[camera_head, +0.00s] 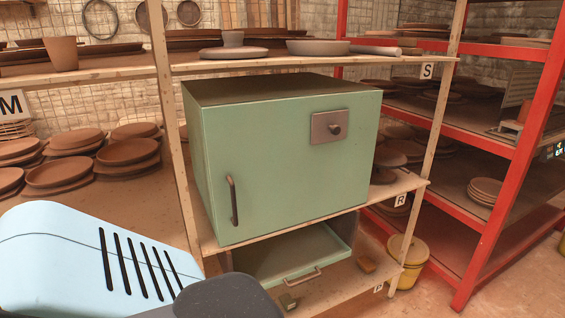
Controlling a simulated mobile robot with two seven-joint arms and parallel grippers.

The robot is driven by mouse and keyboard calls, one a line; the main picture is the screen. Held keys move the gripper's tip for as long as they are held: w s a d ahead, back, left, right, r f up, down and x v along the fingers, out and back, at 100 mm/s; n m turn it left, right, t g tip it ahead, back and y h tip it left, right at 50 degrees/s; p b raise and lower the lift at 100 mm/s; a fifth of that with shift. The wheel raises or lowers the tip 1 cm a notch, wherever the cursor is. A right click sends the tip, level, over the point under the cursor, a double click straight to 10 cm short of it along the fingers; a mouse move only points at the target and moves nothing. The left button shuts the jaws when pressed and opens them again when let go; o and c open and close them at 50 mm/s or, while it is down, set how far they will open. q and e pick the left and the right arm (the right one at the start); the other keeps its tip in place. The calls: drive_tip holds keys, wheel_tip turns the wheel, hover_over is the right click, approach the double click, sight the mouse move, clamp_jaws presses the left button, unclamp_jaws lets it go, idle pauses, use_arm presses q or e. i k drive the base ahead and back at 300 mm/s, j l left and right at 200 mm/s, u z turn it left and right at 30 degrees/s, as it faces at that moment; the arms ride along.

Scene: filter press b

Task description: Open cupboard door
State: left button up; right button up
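The cupboard is a green box (285,165) on the middle shelf of a wooden rack. Its front door looks shut. A dark vertical handle (233,201) is at the door's lower left, and a grey plate with a round knob (330,127) is at its upper right. A light blue arm part with black slots, mine, fills the lower left in front of the rack, with a dark part at its right end. It is left of and below the handle, apart from it in the picture. No gripper fingers show.
Below the cupboard is a green drawer or tray (290,257) with a handle. Plates and a cup stand on the shelf above. Stacked clay plates (60,172) lie at left. A red metal rack (510,180) stands at right, with a yellow lidded pot (409,262) near it.

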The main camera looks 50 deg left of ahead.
sight(267, 175)
drive_tip(key=u, duration=1.5)
